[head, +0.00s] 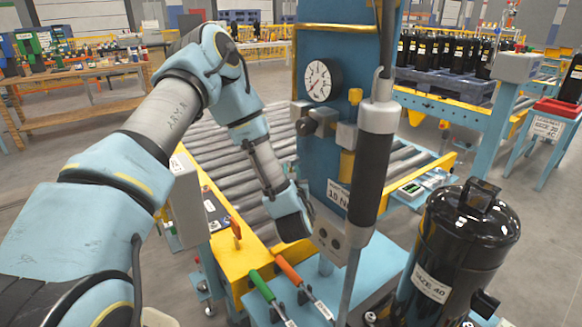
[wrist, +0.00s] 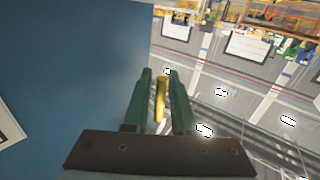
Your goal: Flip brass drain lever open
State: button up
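In the wrist view a slim brass-yellow lever (wrist: 160,98) stands between the two green fingers of my gripper (wrist: 159,73). The fingers are apart, with the lever nearer the right one; I cannot tell whether either touches it. The blue panel (wrist: 75,70) fills the left of that view. In the head view my wrist is low beside the blue column (head: 340,60), and my fingers are not clearly visible there. A brass fitting (head: 347,165) sits on the column under a grey block; I cannot tell whether it belongs to the lever.
A pressure gauge (head: 321,80) is on the column. A black hanging tool (head: 370,170) stands close in front. A black compressor (head: 460,250) is at the lower right. Green (head: 262,287) and orange (head: 290,271) handled tools lie below my wrist. A roller conveyor (head: 215,150) runs behind.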

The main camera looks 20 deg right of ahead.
jog(key=shift+w, duration=0.1)
jog(key=shift+c, duration=0.3)
grip_shut()
